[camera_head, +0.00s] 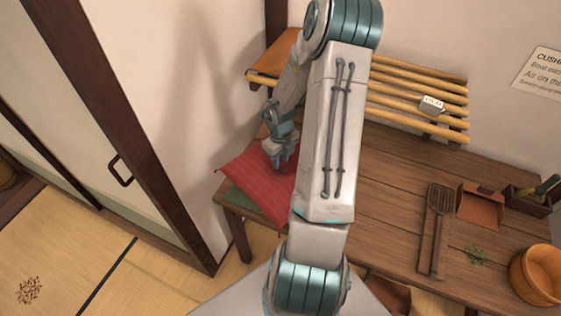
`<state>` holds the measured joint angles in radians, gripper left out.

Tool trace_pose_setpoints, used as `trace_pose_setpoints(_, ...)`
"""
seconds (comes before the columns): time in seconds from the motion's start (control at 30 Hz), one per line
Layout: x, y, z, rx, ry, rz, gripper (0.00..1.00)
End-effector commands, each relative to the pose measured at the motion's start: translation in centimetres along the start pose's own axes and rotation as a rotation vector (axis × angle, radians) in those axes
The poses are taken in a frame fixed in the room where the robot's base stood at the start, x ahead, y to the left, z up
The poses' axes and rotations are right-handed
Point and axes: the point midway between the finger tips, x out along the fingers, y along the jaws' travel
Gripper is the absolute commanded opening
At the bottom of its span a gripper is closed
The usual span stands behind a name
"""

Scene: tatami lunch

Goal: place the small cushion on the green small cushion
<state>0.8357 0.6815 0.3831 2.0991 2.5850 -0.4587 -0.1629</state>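A red small cushion (246,181) lies at the left end of the wooden table, tilted a little. A green cushion (243,205) shows as a strip under its front edge; most of the green one is hidden by the red one. My gripper (282,167) points down at the far right part of the red cushion, with its fingertips at the cushion's top. Whether the fingers pinch the cloth is too small to tell. My arm hides the cushion's right side.
A slatted bamboo rack (400,90) with a small white tag (432,103) stands at the back. A wall and sliding door are close on the left.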

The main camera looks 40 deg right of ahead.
Motion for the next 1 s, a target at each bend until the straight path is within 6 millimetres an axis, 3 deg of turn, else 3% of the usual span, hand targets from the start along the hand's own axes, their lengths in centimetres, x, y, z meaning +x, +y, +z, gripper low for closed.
trace_pose_setpoints(0.3,-7.1,-0.1,0.0,0.002,-0.002,-0.004,0.29)
trace_pose_setpoints(0.67,-10.8,-0.4,0.4,-0.040,-0.016,-0.048,0.29)
trace_pose_setpoints(0.83,-14.1,-1.6,3.2,-0.271,-0.109,-0.278,0.29)
trace_pose_setpoints(1.0,-20.0,-0.4,7.8,-0.640,-0.258,-0.545,0.29)
